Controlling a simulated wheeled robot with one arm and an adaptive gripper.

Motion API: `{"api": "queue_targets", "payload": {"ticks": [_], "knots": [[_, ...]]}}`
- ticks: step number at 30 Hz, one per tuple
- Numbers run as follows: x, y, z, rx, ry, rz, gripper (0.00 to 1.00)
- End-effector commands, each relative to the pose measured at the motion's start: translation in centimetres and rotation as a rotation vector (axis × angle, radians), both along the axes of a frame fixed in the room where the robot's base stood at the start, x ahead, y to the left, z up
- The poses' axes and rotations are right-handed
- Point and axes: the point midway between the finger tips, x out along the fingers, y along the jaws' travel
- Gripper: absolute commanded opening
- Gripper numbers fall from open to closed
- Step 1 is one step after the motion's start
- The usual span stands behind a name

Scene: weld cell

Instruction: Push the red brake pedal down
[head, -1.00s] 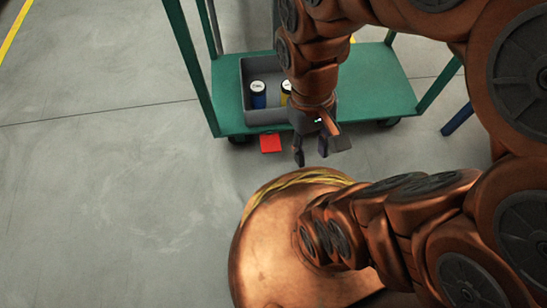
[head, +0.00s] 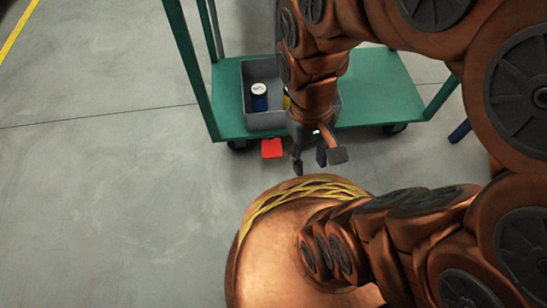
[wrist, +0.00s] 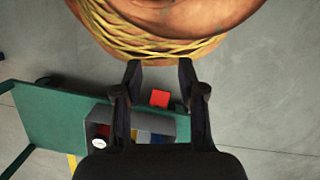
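The red brake pedal (head: 271,148) sticks out at the front edge of the green cart, low near the floor, left of my gripper in the head view. It also shows in the wrist view (wrist: 160,98), between the two fingers in the picture. My gripper (head: 320,162) is open and empty, with its fingers apart. In the wrist view the fingers (wrist: 160,72) point toward my copper base. The gripper looks apart from the pedal; its height above the pedal is hard to judge.
The green cart (head: 375,85) carries a grey bin (head: 266,122) with a blue can (head: 259,97) and a partly hidden yellow one (head: 287,102). Green posts (head: 190,65) rise from the cart. The grey floor (head: 100,190) is clear to the left.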

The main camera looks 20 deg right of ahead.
Motion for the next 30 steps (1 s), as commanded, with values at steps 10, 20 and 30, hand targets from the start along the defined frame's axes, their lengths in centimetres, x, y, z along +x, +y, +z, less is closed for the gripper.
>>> {"api": "queue_targets", "payload": {"ticks": [10,20,30], "knots": [[0.0,0.0,0.0,0.0,0.0,0.0,0.4],[-0.3,0.0,2.2,-0.001,0.007,0.002,0.08],[-1.4,-0.2,10.1,0.001,0.038,0.015,0.0]]}}
